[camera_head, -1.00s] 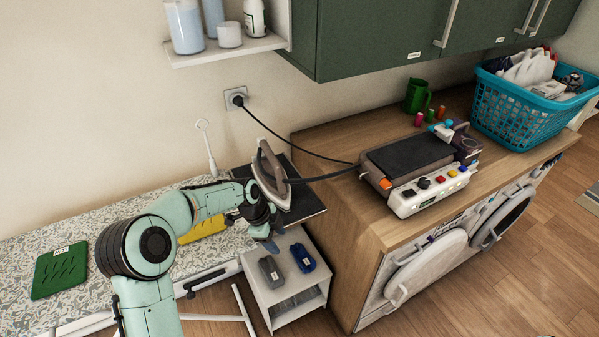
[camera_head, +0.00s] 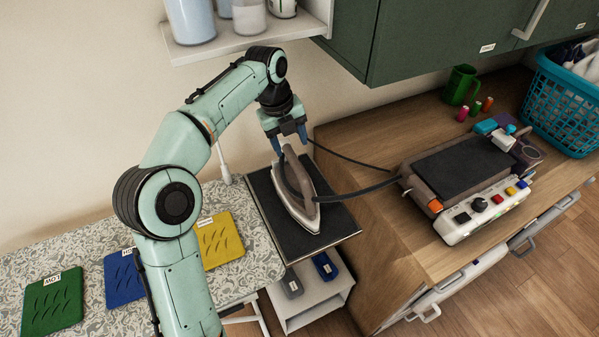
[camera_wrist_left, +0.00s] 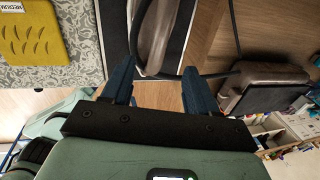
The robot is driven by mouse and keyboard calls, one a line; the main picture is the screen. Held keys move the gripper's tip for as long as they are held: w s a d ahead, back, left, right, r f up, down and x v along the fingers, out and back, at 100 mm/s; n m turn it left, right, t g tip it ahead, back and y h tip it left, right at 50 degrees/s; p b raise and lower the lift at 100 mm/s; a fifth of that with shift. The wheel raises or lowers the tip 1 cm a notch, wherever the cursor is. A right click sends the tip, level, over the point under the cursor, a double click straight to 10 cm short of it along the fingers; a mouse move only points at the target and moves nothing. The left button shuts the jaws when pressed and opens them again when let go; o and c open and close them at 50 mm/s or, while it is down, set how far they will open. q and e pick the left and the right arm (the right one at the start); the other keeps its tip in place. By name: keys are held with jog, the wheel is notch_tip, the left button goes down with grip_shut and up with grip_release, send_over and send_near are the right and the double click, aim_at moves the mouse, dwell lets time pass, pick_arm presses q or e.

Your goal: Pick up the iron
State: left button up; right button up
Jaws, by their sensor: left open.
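The iron (camera_head: 295,192) stands on a dark pad (camera_head: 262,190) on top of a small shelf unit beside the wooden counter. It has a brown handle, a pale metal soleplate edge and a dark cord running right to the steam station (camera_head: 468,175). My left gripper (camera_head: 290,145) is open, pointing down at the far upper end of the iron. In the left wrist view, the open blue fingers (camera_wrist_left: 155,85) are apart with part of the iron (camera_wrist_left: 155,38) ahead of and between them. I cannot tell whether they touch it. My right gripper is not in view.
Green (camera_head: 52,300), blue (camera_head: 122,277) and yellow (camera_head: 219,240) mats lie on the patterned ironing board. A wall shelf (camera_head: 250,42) with containers hangs above my left arm. A green cabinet overhangs the counter. A teal basket (camera_head: 565,105) stands at the right.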

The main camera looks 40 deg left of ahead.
aim_at(297, 165)
pick_arm(q)
jog(key=f, duration=0.2)
jog(key=f+b, duration=0.1)
jog(key=f, duration=0.1)
jog(key=w+f, duration=0.1)
jog(key=f, duration=0.2)
jog(key=shift+d, duration=0.4)
jog(key=shift+w+d+f+b, duration=0.1)
jog(key=shift+w+f+b, duration=0.05)
jog(key=shift+f, duration=0.75)
jog(key=shift+w+d+f+b, duration=0.1)
jog(key=shift+f+b, duration=0.05)
jog(key=shift+f, duration=0.8)
jog(key=shift+w+d+f+b, duration=0.1)
jog(key=shift+w+f+b, duration=0.05)
jog(key=shift+f, duration=0.75)
grip_shut()
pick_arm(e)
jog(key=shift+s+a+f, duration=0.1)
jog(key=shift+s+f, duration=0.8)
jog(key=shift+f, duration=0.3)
pick_arm(q)
jog(key=shift+w+r, duration=0.1)
jog(key=shift+r, duration=0.1)
